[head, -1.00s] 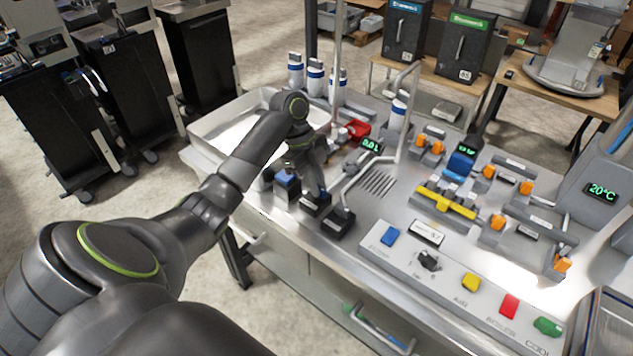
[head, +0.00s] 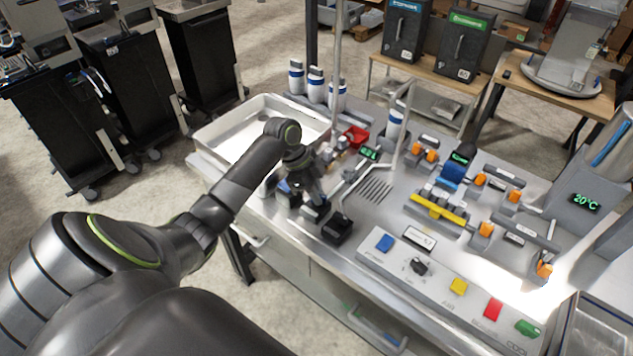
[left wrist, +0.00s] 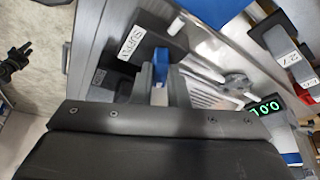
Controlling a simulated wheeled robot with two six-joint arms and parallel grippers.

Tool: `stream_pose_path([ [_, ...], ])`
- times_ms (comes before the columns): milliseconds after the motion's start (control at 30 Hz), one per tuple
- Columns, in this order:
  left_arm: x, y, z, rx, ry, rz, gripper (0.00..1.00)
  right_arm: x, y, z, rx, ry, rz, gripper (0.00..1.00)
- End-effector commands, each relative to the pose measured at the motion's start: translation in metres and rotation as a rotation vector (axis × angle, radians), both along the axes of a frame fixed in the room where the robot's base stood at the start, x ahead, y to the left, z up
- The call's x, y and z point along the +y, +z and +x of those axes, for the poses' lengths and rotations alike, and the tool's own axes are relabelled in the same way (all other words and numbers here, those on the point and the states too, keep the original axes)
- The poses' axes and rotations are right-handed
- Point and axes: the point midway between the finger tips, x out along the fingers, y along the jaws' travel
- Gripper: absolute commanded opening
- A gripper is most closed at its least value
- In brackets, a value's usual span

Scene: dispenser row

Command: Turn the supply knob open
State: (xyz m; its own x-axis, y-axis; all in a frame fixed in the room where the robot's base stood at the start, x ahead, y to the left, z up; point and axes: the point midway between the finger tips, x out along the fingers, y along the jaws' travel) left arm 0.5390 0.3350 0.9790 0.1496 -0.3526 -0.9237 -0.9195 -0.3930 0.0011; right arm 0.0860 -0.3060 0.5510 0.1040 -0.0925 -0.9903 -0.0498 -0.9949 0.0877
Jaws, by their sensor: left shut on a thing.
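The supply knob (left wrist: 162,62) is a small blue piece in the left wrist view, set beside a dark block (left wrist: 133,42) with a "SUPPLY" label. My left gripper (left wrist: 162,88) has its two grey fingers on either side of the knob and is shut on it. In the head view my left gripper (head: 312,194) points down at the row of dark blocks along the table's front left edge, and it hides the knob there. How far the knob is turned cannot be told. My right gripper is not in view.
A green display (left wrist: 265,107) reads about 0.0 L in the left wrist view. A drain grate (head: 375,190) and a thin bent pipe lie right of my gripper. A white tray (head: 215,130) is behind my arm. A button panel (head: 440,280) stands at the front right.

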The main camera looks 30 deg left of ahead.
Motion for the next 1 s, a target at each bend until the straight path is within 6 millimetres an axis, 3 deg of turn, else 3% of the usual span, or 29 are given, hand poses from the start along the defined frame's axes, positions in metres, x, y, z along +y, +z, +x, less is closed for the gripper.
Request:
stream_pose_path([
  [33, 0.000, 0.007, -0.001, 0.001, 0.045, 0.001, 0.00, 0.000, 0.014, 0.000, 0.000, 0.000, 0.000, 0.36],
  [500, -0.003, 0.007, -0.002, -0.001, 0.492, 0.000, 0.00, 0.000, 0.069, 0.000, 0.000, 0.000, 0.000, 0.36],
  [700, -0.004, 0.004, -0.003, -0.003, 0.679, 0.000, 0.00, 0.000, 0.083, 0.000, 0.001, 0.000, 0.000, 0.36],
  [1000, -0.004, 0.001, -0.003, -0.004, 0.917, 0.001, 0.00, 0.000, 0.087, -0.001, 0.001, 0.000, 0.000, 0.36],
])
